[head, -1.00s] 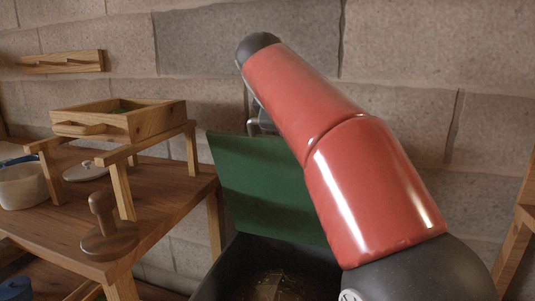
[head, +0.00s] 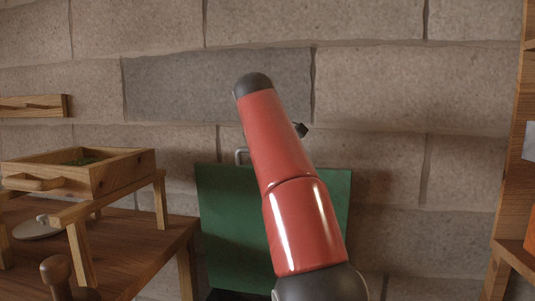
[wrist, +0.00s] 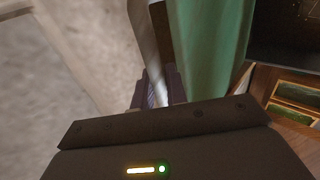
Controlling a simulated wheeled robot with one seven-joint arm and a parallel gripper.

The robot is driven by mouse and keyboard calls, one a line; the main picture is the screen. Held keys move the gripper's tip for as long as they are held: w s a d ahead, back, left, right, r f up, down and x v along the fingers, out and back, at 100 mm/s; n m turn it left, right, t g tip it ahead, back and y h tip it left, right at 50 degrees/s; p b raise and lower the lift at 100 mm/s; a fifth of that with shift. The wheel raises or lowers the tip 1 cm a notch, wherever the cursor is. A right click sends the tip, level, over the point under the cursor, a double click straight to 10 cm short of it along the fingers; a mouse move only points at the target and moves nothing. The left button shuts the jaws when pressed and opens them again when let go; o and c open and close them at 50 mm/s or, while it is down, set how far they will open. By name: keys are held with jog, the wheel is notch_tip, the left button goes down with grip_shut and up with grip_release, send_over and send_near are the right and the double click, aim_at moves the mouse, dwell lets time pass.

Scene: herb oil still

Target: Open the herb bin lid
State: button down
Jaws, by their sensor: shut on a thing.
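The green herb bin lid (head: 225,225) stands raised, near upright, in front of the stone wall. A metal handle (head: 241,156) shows at its top edge, left of my red arm. The lid also fills the upper middle of the wrist view (wrist: 210,45). My gripper (wrist: 153,92) is shut on the lid's pale handle bar (wrist: 147,45), beside the lid's face. In the head view my arm crosses in front of the lid and hides the grip. The bin's body is almost wholly below the head view.
A wooden table (head: 130,245) stands at left, with a wooden tray (head: 85,172) on a small stand and a round-knobbed wooden tool (head: 56,275). A wooden shelf (head: 510,190) stands at the right edge. The stone wall (head: 380,90) is close behind the lid.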

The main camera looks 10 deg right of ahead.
jog(key=c, duration=1.5)
grip_release()
jog(key=v, duration=0.7)
jog(key=shift+s+r, duration=0.15)
jog(key=shift+s, duration=0.05)
jog(key=shift+s, duration=0.1)
